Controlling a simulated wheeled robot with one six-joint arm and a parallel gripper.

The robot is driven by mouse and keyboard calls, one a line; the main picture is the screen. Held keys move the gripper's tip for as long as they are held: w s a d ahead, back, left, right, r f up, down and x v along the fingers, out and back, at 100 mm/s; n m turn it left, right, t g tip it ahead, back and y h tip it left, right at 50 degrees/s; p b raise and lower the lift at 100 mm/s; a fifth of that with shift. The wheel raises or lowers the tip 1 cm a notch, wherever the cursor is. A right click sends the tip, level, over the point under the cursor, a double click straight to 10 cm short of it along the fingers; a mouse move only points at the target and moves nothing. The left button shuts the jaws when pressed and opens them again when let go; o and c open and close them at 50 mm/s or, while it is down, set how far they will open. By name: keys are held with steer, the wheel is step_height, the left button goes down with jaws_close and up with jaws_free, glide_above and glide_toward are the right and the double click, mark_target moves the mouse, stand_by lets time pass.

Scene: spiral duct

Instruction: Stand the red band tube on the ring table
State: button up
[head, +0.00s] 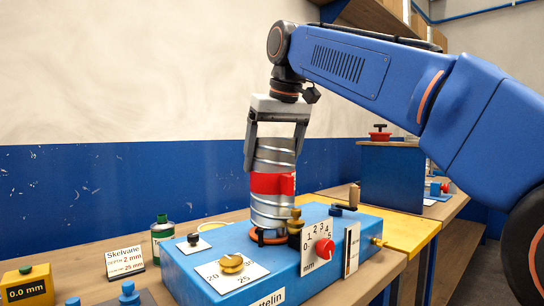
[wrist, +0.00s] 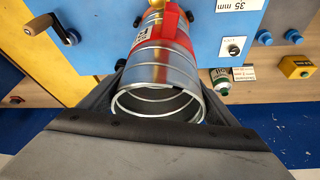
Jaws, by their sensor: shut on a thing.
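The red band tube (head: 272,205) is a ribbed metal cylinder with a red band around its middle. It is upright in the head view, its lower end at an orange ring (head: 259,240) on top of the blue machine (head: 200,265). I cannot tell whether the tube rests on the ring or hangs just above it. My gripper (head: 274,148) points down and is shut on the tube's upper part, one finger on each side. In the wrist view the tube (wrist: 155,70) shows its open upper rim between the fingers, with the red band beyond. Its lower end is hidden there.
Brass and black fittings (head: 295,228) stand close at the tube's right. The machine carries a red knob (head: 324,249), a brass knob (head: 231,263) and a crank (head: 354,196). A green can (head: 162,235) and sign (head: 124,261) stand left. A yellow plate (head: 410,232) lies right.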

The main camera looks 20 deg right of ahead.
steer(key=shift+f, duration=1.3)
steer(key=o, duration=1.7)
steer(key=v, duration=1.7)
steer(key=shift+r, duration=0.2)
steer(key=shift+s, duration=0.1)
